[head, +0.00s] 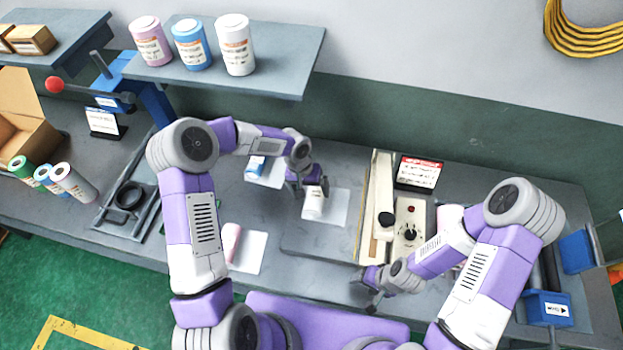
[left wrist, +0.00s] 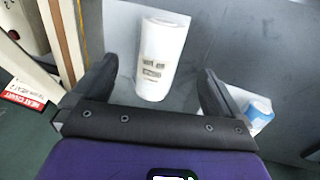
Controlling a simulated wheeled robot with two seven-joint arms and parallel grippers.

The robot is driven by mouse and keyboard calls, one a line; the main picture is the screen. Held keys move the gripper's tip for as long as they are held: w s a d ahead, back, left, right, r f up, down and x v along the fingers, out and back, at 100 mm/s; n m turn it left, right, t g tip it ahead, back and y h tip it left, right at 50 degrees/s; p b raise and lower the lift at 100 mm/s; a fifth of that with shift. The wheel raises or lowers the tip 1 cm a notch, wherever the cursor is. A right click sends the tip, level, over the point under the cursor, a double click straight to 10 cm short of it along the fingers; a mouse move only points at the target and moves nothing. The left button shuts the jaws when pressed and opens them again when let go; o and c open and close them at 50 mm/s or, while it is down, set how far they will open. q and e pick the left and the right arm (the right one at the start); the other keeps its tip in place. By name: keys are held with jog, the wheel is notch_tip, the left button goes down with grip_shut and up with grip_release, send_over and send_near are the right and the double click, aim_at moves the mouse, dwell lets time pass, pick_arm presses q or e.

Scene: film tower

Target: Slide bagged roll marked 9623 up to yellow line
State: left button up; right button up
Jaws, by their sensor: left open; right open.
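A white roll (head: 313,207) with a printed label lies on a flat white bag (head: 338,208) on the bench, left of the sealer. Its number is too small to read. My left gripper (head: 311,187) is open just above its far end. In the left wrist view the white roll (left wrist: 163,60) shows between the two spread fingers. A thin yellow line (left wrist: 83,22) runs along the sealer's edge in that view. A blue roll (head: 255,163) and a pink roll (head: 231,240) lie on other white bags. My right gripper (head: 370,287) is open and empty near the bench front.
The sealer (head: 380,190), with a long bar and a dial box (head: 407,222), stands right of the white roll. A red-topped sign (head: 419,172) is behind it. A shelf (head: 285,75) with several rolls overhangs the back. Bare bench lies between bag and sealer.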

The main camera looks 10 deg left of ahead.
aim_at(312, 200)
pick_arm(q)
jog(key=shift+s+d+f+p, duration=0.1)
jog(key=shift+d+f, duration=0.15)
jog(key=shift+f, duration=0.9)
jog(key=shift+s+d+f+p, duration=0.15)
jog(key=shift+d+f, duration=0.05)
jog(key=shift+f, duration=0.95)
jog(key=shift+s+d+f+p, duration=0.1)
jog(key=shift+d+f, duration=0.15)
jog(key=shift+f, duration=0.9)
